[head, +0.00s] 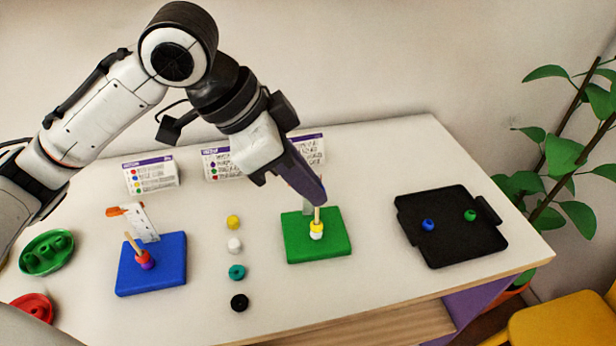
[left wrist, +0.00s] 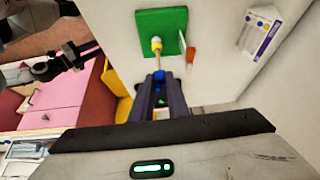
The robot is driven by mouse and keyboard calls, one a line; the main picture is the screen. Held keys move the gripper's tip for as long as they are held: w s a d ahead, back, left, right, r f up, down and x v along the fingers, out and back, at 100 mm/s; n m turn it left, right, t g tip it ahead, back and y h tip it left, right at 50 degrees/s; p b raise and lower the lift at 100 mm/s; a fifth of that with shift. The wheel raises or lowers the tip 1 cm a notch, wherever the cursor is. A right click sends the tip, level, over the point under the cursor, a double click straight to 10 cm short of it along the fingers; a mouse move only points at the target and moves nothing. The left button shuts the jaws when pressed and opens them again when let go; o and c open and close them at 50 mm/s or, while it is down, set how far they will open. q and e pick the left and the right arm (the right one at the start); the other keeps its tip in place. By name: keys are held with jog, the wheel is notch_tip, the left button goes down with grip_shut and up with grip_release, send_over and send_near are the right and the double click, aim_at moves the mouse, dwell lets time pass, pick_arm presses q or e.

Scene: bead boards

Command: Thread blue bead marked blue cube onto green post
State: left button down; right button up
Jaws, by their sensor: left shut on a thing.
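The green board (head: 327,249) stands in the middle of the table. Its post (head: 317,215) is upright, with a white bead (head: 316,236) low on it and a yellow bead (head: 316,226) above. My left gripper (head: 318,200) points down by the post's top. In the left wrist view, its fingers (left wrist: 159,78) are shut on a blue bead (left wrist: 158,75) close to the post's tip. The head view mostly hides this bead, and I cannot tell whether it is around the post or beside it. Its marking is not readable. A dark part, seemingly my right gripper (left wrist: 75,62), shows at left.
A blue board (head: 165,278) with a beaded, tilted post stands left. Loose yellow (head: 233,222), white (head: 235,245), teal (head: 237,272) and black (head: 239,302) beads line the gap. A black tray (head: 460,250) at right holds a blue and a green bead. Printed cards stand behind.

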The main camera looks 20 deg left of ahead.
pick_arm(q)
jog(key=shift+f, duration=0.75)
dwell(0.4)
jog(key=shift+f, duration=0.6)
jog(key=c, duration=1.6)
grip_release()
jog(key=shift+c, duration=0.2)
jog(key=shift+r, duration=0.1)
jog(key=p+v, duration=0.1)
jog(key=v, duration=0.9)
jog(key=shift+s, duration=0.1)
